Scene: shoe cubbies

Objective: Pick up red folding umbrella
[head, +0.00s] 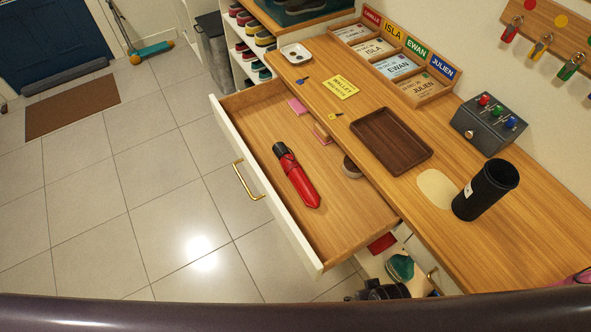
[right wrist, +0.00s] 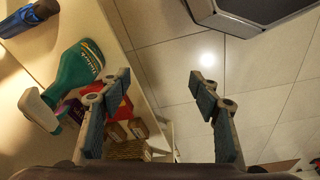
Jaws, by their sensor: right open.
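The red folding umbrella (head: 297,178) lies inside the open wooden drawer (head: 247,110), slanting from its black handle end at upper left to its red end at lower right. My right gripper (right wrist: 158,82) is open and empty in the right wrist view, its fingers wide apart with floor tiles behind them. The umbrella does not show in that view. Dark parts at the bottom of the head view, below the drawer's right end, may be my right gripper; I cannot tell for sure. My left gripper is not in view.
The drawer also holds pink pads (head: 298,106) and a round brown item (head: 352,167). The counter above carries a brown tray (head: 391,140) and a black cylinder (head: 485,190). A green spray bottle (right wrist: 77,68) lies left of my right gripper.

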